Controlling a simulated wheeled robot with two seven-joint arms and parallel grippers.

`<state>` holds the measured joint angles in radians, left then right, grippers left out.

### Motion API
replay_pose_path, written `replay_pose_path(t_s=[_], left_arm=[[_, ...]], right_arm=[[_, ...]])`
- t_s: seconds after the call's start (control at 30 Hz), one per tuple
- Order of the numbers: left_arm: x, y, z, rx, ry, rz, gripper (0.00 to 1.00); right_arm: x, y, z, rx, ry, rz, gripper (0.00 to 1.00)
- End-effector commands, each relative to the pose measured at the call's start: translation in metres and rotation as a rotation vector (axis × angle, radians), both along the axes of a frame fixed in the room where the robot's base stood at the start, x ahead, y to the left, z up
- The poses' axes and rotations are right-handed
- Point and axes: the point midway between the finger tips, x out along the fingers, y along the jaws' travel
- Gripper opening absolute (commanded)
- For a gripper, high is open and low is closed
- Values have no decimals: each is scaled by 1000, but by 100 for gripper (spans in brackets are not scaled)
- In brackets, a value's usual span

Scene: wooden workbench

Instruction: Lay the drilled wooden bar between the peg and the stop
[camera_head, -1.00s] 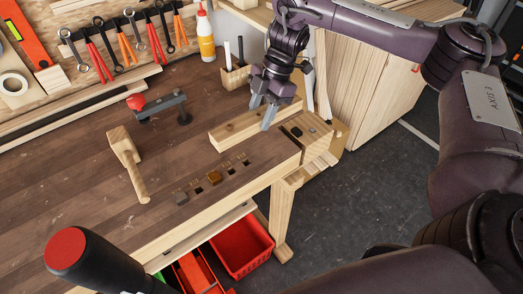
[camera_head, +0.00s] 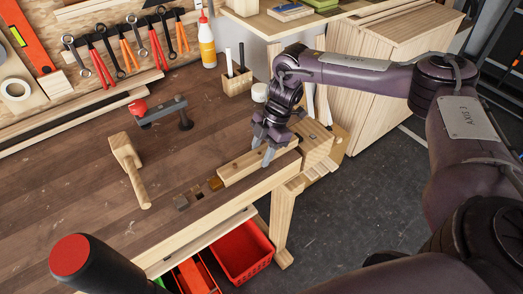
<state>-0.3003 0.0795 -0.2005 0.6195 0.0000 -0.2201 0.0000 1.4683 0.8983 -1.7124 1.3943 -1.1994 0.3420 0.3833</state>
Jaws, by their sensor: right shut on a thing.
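The pale wooden bar (camera_head: 238,169) lies lengthwise along the bench's front edge, over the row of square holes. Its left end is close beside the orange-brown peg (camera_head: 216,183). I cannot tell whether the ends touch, or whether the bar rests fully on the top. Its drilled holes are hard to make out. My right gripper (camera_head: 262,155) is shut on the bar near its middle, from above. My left gripper is not in view.
A grey peg (camera_head: 181,202) stands left of the orange-brown one. A wooden pen holder (camera_head: 237,80) and glue bottle (camera_head: 207,45) stand at the back. Red bins (camera_head: 240,250) are below.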

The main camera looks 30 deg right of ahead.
Motion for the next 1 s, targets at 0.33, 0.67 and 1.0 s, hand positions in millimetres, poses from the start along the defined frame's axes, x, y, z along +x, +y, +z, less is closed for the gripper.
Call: replay_pose_path(t_s=[0.33,0.67,1.0], left_arm=[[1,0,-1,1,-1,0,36],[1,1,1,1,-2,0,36],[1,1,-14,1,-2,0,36]], right_arm=[[0,0,-2,0,0,0,62],[0,0,2,0,-1,1,62],[5,-24,57,1,-6,-3,62]])
